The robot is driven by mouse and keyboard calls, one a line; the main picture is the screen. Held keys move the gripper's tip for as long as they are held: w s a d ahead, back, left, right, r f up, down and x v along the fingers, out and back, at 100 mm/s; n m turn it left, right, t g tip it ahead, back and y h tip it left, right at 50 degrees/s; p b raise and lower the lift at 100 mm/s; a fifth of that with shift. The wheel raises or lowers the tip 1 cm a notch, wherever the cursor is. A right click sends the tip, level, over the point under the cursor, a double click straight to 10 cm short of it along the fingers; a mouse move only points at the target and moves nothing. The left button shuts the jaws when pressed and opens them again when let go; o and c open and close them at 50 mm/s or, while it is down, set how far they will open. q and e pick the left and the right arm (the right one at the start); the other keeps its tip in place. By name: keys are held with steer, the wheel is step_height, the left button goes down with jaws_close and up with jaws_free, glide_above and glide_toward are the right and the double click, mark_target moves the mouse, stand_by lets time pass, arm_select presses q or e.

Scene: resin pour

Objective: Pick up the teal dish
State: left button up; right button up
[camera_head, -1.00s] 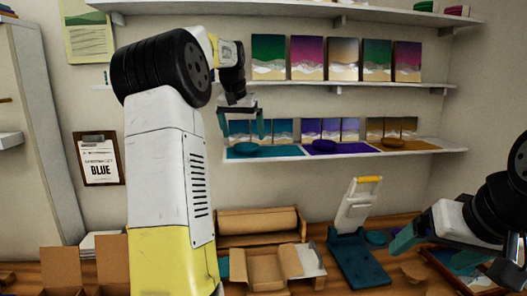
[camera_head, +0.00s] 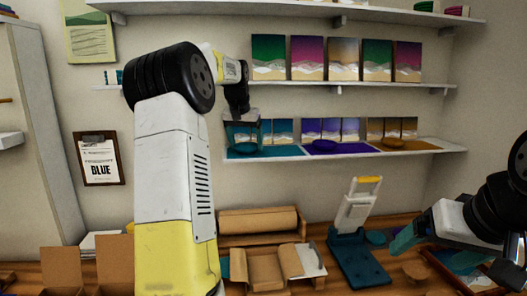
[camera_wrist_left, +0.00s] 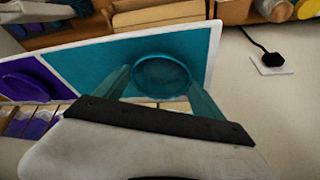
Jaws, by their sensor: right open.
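The teal dish (camera_head: 258,143) is a shallow round dish on the teal section of the middle wall shelf, at its left end. My left gripper (camera_head: 244,134) reaches down to it from above, partly covering it in the head view. In the left wrist view my left gripper (camera_wrist_left: 160,78) has one teal finger on each side of the teal dish (camera_wrist_left: 162,74). The fingers stand apart close to its rim; whether both touch is hard to tell. My right gripper (camera_head: 430,252) is open and empty at the lower right, over the workbench.
Small seascape panels (camera_head: 276,132) stand behind the dish on the middle shelf (camera_head: 440,146). A purple dish (camera_head: 325,146) and an ochre dish (camera_head: 393,142) sit to its right. Another shelf (camera_head: 300,83) is above. The workbench below holds cardboard boxes (camera_head: 265,268) and a teal-based stand (camera_head: 358,262).

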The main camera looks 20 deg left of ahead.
mark_target(248, 144)
arm_select(q)
steer(key=c, duration=0.3)
steer(key=shift+r, duration=1.8)
steer(key=shift+s+d+r, duration=0.2)
steer(key=shift+s+d, duration=0.4)
steer(key=shift+s, duration=2)
steer(key=shift+s+d+r, duration=0.2)
steer(key=shift+s+d, duration=0.45)
steer(key=shift+s, duration=1.95)
steer(key=shift+s+d+r, duration=0.2)
steer(key=shift+s+d, duration=0.4)
steer(key=shift+s, duration=2)
